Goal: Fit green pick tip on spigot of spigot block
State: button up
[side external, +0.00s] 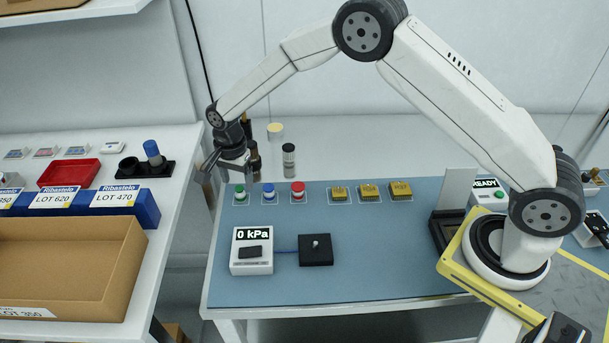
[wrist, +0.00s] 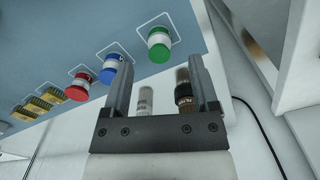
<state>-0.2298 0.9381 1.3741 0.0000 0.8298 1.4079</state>
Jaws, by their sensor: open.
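The green pick tip (side external: 240,192), a small round cap with a white lower part, stands in a marked square at the back left of the blue mat. It also shows in the wrist view (wrist: 159,46), just beyond the space between my fingertips. The spigot block (side external: 316,258) is a black square block on the mat, with a small pale spigot (side external: 316,244) upright and bare on top. My gripper (side external: 229,172) is open and empty, above and near the green tip. It shows at the bottom of the wrist view (wrist: 157,64).
Blue (side external: 269,191) and red (side external: 298,190) tips stand right of the green one, then several gold parts (side external: 370,191). A gauge box (side external: 252,255) reading 0 kPa is cabled to the block. Bottles (side external: 289,160) stand behind the mat.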

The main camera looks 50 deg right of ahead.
aim_at(239, 188)
jog(key=shift+f, duration=2.3)
grip_shut()
